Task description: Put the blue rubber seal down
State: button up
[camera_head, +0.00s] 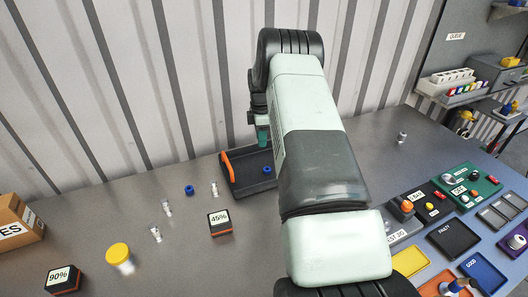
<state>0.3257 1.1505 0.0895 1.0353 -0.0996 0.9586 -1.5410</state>
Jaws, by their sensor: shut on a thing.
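My gripper (263,146) points down over the dark tray (240,187) with the orange handle. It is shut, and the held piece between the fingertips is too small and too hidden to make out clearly. A small blue piece (267,170) shows just below the fingertips, against the tray; I cannot tell whether it touches them. A blue ring (189,190) lies on the bench left of the tray, apart from my gripper.
Small clear fittings (167,208) lie left of the tray. A black box marked 45% (219,222) stands in front of it, and a yellow-capped jar (120,258) at front left. Coloured trays and test panels (453,238) fill the right. The bench behind them is mostly clear.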

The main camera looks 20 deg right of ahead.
aim_at(262, 164)
notch_tip(262, 164, down, 9)
jog(key=shift+f, duration=0.2)
jog(key=shift+f, duration=0.15)
jog(key=o, duration=0.7)
jog(key=shift+o, duration=0.2)
notch_tip(262, 164, up, 12)
jog(key=shift+r, duration=0.15)
